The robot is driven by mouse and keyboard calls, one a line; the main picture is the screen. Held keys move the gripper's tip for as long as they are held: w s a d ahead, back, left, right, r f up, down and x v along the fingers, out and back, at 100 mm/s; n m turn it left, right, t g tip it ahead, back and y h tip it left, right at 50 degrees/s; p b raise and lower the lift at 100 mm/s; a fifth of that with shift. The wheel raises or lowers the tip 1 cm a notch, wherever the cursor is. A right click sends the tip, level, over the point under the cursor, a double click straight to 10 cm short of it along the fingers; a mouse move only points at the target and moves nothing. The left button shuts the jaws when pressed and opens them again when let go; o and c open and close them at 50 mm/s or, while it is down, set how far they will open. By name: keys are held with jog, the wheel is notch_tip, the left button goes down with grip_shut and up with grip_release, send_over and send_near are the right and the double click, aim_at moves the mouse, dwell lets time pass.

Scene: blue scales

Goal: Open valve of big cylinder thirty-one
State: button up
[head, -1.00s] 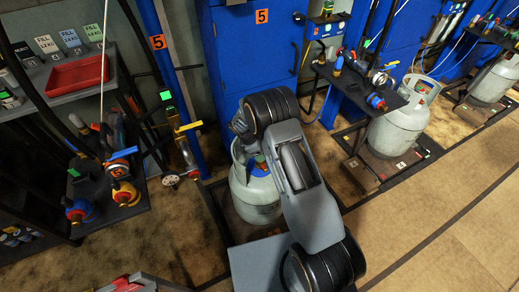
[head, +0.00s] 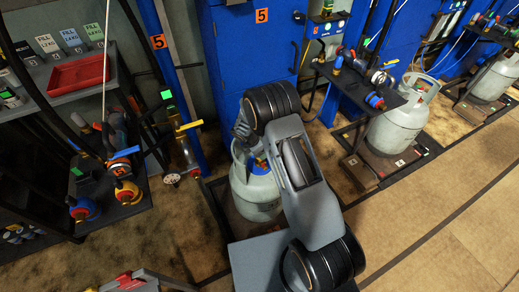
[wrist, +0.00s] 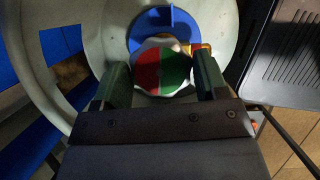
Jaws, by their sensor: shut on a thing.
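The big grey-white cylinder (head: 258,193) stands upright below my arm in the head view, partly covered by it. In the wrist view its collar (wrist: 108,38) curves around the valve. The valve knob (wrist: 163,67) is round, with red and green halves and a white edge, and sits in front of a blue part (wrist: 160,22). My gripper (wrist: 162,72) is over the knob, with one green-grey finger on each side, shut on it. The number on the cylinder is too small to read.
A blue cabinet (head: 245,75) marked 5 stands behind the cylinder. At left are a shelf with a red tray (head: 78,72) and a rack of regulators. Another cylinder (head: 398,125) stands at right beside a dark shelf. The floor at the lower right is clear.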

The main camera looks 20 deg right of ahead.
jog(key=shift+w, duration=0.1)
jog(key=o, duration=0.9)
jog(key=p+v, duration=0.2)
jog(key=v, duration=1.2)
jog(key=shift+f, duration=0.1)
